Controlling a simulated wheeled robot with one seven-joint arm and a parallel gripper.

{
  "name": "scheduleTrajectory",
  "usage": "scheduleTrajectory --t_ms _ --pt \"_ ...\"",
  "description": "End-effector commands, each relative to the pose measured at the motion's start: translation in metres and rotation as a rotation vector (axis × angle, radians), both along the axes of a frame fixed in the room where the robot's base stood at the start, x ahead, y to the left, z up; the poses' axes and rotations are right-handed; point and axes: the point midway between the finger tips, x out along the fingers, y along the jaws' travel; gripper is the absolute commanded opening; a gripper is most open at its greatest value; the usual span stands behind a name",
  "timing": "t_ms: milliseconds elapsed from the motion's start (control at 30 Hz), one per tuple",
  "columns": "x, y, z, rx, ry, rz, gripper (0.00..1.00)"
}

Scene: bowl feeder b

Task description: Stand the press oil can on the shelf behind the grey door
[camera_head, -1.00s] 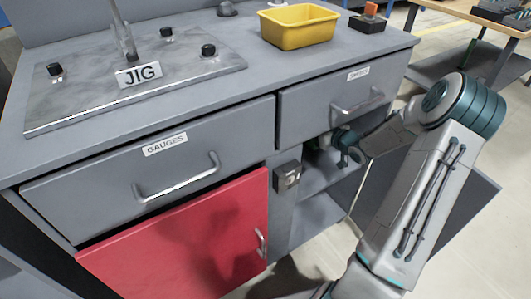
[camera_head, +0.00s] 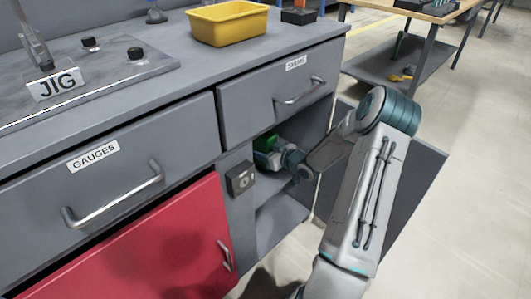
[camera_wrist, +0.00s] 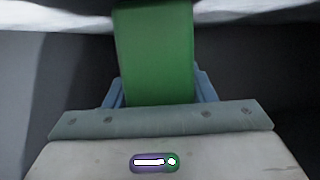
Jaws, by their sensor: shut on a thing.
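My gripper (camera_head: 265,159) is shut on a green can (camera_head: 266,143), inside the open compartment under the right drawer. The can is mostly hidden by the gripper and the cabinet in the head view. In the wrist view the green can (camera_wrist: 155,50) stands between the two bluish fingers, its side filling the middle of the picture. The grey door (camera_head: 408,190) is swung open to the right, behind my arm. The shelf (camera_head: 270,192) shows below my gripper. I cannot tell whether the can touches it.
The right drawer (camera_head: 275,95) is shut just above my gripper. A latch box (camera_head: 240,180) is on the post left of the opening. The red door (camera_head: 160,245) is shut. A yellow bin (camera_head: 228,25) and the JIG plate (camera_head: 90,75) are on the bench top.

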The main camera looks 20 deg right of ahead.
Motion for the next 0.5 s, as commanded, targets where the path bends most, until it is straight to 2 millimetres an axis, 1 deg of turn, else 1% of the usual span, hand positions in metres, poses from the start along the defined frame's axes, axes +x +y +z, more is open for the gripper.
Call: scheduleTrajectory --t_ms 167,200,267,500 --pt "0.0004 0.0001 -0.0028 0.001 -0.002 0.000 0.07" --pt "0.0000 0.0000 -0.0034 0.000 0.000 0.000 0.55" --pt "-0.0001 0.0000 -0.0031 0.000 0.000 0.000 0.72" --pt "-0.0001 0.0001 -0.0030 0.001 0.001 0.000 0.72"
